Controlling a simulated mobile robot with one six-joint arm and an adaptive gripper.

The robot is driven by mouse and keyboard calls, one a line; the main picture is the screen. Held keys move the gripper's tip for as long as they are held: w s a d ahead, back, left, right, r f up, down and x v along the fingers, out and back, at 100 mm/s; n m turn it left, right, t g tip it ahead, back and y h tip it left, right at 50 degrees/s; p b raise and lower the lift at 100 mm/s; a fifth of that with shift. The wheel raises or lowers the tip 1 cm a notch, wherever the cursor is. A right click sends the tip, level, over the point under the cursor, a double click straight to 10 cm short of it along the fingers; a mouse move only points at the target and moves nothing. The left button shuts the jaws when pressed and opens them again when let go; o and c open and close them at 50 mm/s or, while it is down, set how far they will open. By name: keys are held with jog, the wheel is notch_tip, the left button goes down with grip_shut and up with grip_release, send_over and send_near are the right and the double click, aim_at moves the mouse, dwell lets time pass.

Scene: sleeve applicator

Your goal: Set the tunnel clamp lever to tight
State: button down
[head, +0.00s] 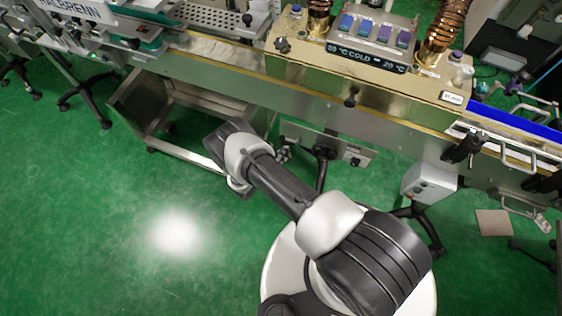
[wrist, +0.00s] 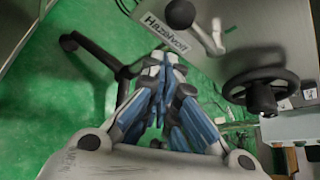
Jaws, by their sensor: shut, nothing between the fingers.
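In the wrist view a lever with a black ball knob (wrist: 180,14) and a pale metal arm stands on a grey panel at the top. It looks like the clamp lever, though no tight mark is readable. My gripper (wrist: 165,58) is shut and empty, its fingertips below the knob in the picture and apart from it. In the head view my gripper (head: 284,154) is mostly hidden behind my wrist, by the left end of the panel (head: 348,147) under the machine. The lever cannot be made out there. The gold tunnel (head: 300,72) with its display stands above.
A black handwheel (wrist: 262,90) sits right of the lever in the wrist view. A black stand leg (wrist: 92,52) is to the left. A steel cart (head: 150,125) stands left of my arm, and a grey box (head: 428,184) is right. Green floor (head: 100,220) is open at left.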

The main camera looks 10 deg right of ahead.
jog(key=shift+w+a+r, duration=0.2)
jog(key=shift+w+r, duration=0.05)
jog(key=shift+r, duration=0.3)
jog(key=shift+w+a+r, duration=0.15)
jog(key=shift+w+r, duration=0.05)
jog(key=shift+r, duration=0.35)
jog(key=shift+r, duration=0.1)
